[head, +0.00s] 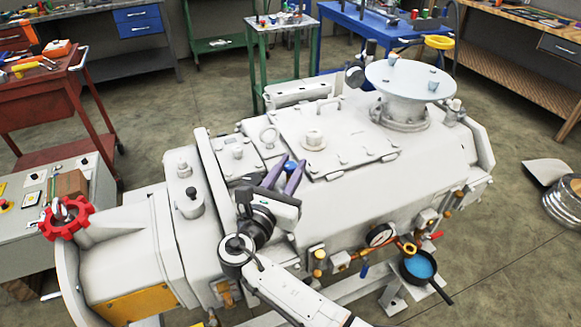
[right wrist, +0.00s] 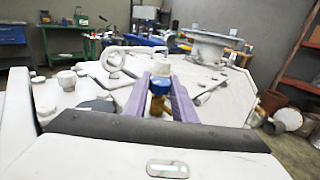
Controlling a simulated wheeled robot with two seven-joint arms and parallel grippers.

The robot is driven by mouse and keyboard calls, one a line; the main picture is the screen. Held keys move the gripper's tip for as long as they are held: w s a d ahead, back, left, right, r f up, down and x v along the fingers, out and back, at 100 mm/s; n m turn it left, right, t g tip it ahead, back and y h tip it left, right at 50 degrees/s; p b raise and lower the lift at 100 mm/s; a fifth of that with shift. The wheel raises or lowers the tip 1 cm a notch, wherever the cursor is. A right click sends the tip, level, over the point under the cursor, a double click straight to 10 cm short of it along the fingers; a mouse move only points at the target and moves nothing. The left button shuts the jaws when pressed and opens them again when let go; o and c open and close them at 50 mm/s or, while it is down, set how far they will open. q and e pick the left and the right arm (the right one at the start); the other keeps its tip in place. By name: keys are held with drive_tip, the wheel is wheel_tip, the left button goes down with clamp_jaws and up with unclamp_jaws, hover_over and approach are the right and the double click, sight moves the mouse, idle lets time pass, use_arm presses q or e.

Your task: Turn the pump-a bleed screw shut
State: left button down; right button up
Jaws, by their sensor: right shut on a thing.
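The bleed screw is a small blue knob (head: 290,167) on top of the large white vacuum pump (head: 400,205). In the right wrist view the blue knob (right wrist: 160,86) sits on a brass stem, with a pale block behind or above it. My right gripper (head: 284,174) has purple fingers, which also show in the right wrist view (right wrist: 160,90), one on each side of the knob. It is shut on the knob. The gripper partly hides the knob and its stem in the head view. My left gripper is not in view.
A red handwheel (head: 65,218) stands at the pump's left end. A round white flange (head: 408,80) rises at the far right. A gauge (head: 381,235) and a pan of blue liquid (head: 418,265) are on the near side. A lifting ring (head: 268,137) stands close behind the fingers.

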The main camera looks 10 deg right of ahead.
sight(291, 165)
drive_tip(key=o, duration=1)
drive_tip(key=shift+o, duration=0.2)
drive_tip(key=shift+r, duration=0.1)
wheel_tip(291, 165, up, 10)
drive_tip(key=shift+p, duration=0.5)
